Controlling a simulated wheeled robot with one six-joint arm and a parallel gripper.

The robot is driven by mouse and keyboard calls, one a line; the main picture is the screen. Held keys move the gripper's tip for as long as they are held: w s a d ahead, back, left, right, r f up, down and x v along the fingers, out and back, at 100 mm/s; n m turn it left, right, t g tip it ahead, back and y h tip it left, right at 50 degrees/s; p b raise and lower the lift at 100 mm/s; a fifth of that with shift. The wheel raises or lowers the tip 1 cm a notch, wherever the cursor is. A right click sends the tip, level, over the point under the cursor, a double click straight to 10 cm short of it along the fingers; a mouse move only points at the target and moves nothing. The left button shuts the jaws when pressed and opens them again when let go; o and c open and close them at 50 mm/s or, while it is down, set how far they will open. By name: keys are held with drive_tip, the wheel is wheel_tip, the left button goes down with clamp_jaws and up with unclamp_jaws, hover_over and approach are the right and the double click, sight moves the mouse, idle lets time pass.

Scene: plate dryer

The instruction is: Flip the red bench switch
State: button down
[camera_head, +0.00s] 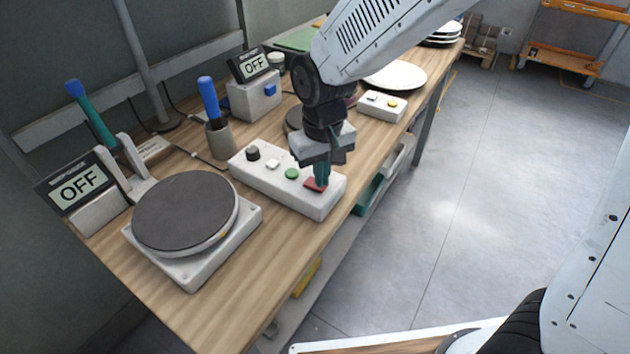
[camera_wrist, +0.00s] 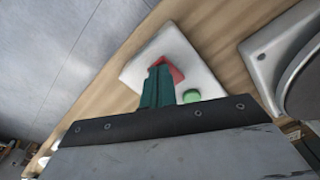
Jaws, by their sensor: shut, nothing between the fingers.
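The red bench switch (camera_head: 311,186) is at the right end of a white control box (camera_head: 262,180) on the wooden bench. The box also carries a green button (camera_head: 292,174), a white switch and a black knob. My gripper (camera_head: 322,181) points down with its teal fingers shut and empty, right at the red switch. In the wrist view the fingertips (camera_wrist: 157,72) overlap the red switch (camera_wrist: 171,68) and hide part of it. I cannot tell whether they touch it. The green button (camera_wrist: 192,96) is beside the fingers.
A round dark plate (camera_head: 185,212) on a white base stands at the front left, by a display (camera_head: 80,187) reading OFF. A second display (camera_head: 252,65) also reads OFF. A holder with a blue-handled tool (camera_head: 208,98) stands behind the box. The bench front is clear.

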drive_tip(key=shift+f, duration=0.2)
drive_tip(key=shift+r, duration=3.5)
